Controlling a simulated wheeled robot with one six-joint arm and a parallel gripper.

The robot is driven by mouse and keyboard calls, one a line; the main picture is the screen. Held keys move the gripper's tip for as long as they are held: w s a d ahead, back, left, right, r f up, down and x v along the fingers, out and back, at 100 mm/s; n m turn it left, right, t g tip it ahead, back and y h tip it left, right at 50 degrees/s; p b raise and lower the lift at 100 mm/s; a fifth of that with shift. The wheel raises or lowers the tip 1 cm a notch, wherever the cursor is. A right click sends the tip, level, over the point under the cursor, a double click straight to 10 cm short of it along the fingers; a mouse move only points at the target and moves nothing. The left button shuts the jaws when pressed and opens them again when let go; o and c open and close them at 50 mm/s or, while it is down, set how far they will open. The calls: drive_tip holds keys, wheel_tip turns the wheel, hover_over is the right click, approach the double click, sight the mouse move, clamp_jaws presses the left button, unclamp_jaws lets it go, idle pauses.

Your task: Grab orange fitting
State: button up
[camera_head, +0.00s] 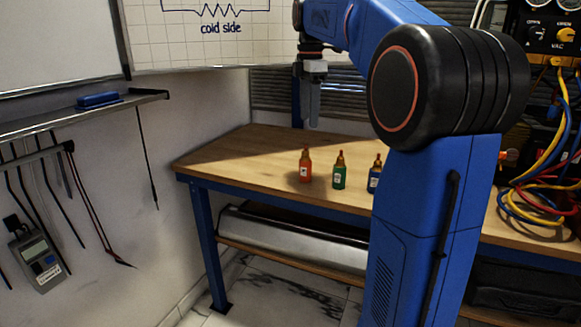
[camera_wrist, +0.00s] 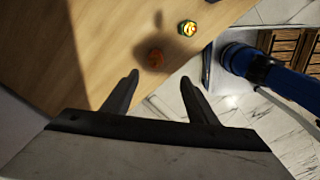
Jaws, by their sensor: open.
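The orange fitting (camera_head: 305,166) is a small bottle-shaped piece with a red tip, standing upright on the wooden bench at the left of a short row. In the wrist view the orange fitting (camera_wrist: 155,58) is seen from above, in shadow, just beyond the fingertips and roughly midway between them. My gripper (camera_head: 312,108) hangs above the bench over the orange fitting, apart from it. In the wrist view my gripper (camera_wrist: 158,77) has its two fingers spread with nothing between them.
A green fitting (camera_head: 339,171) stands right of the orange one, and a blue fitting (camera_head: 374,175) is partly hidden by my arm. The wooden bench (camera_head: 235,158) is bare to the left. Coloured cables (camera_head: 545,190) hang at the right.

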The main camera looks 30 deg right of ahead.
sight(306, 150)
drive_tip(key=shift+w+f, duration=0.2)
drive_tip(key=shift+w, duration=0.3)
wheel_tip(306, 150, down, 12)
drive_tip(key=shift+r, duration=0.2)
drive_tip(key=shift+w+f, duration=0.15)
drive_tip(key=shift+f, duration=2.45)
drive_tip(key=shift+c, duration=0.3)
clamp_jaws()
drive_tip(key=shift+r, duration=0.2)
